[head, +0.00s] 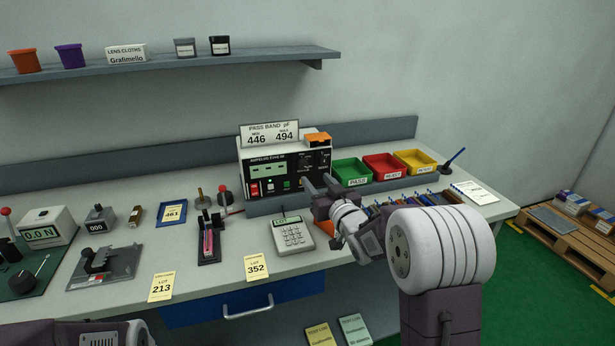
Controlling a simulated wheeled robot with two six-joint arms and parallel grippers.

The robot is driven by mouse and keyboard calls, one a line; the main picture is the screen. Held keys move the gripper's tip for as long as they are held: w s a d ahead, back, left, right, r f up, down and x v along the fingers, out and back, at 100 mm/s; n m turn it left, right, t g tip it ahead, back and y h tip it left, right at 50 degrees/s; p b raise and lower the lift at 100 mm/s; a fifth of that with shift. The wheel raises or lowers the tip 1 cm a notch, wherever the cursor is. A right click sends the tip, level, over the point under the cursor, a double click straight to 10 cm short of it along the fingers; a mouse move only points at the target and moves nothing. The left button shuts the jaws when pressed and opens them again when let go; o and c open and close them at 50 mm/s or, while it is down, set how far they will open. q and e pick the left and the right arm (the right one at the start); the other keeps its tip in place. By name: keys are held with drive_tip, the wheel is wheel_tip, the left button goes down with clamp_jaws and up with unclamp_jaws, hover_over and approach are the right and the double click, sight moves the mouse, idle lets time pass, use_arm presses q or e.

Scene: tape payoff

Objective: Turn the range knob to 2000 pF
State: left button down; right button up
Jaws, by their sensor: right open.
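The white and black meter (258,158) stands at the back of the bench, under a sign reading PASS BAND pF, 446 and 494. Its front has a greenish display, small coloured buttons and a dark panel on the right side. The range knob and its markings are too small to make out, so I cannot tell its setting. My right gripper (318,187) is open and empty in front of the lower right of the meter's face. It hides part of that area; I cannot tell whether it touches anything. My left gripper is out of view; part of my left arm shows at the bottom left.
Green (352,183), red (384,178) and yellow (416,172) bins stand right of the meter. A strip-holding fixture (208,255) and lot cards are to the left. A shelf (180,64) hangs above.

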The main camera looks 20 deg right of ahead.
sight(304, 166)
drive_tip(key=w, duration=0.5)
drive_tip(key=w+a, duration=0.1)
drive_tip(key=w, duration=0.2)
drive_tip(key=shift+w+p, duration=0.1)
drive_tip(key=shift+p, duration=0.3)
drive_tip(key=shift+c, duration=0.3)
clamp_jaws()
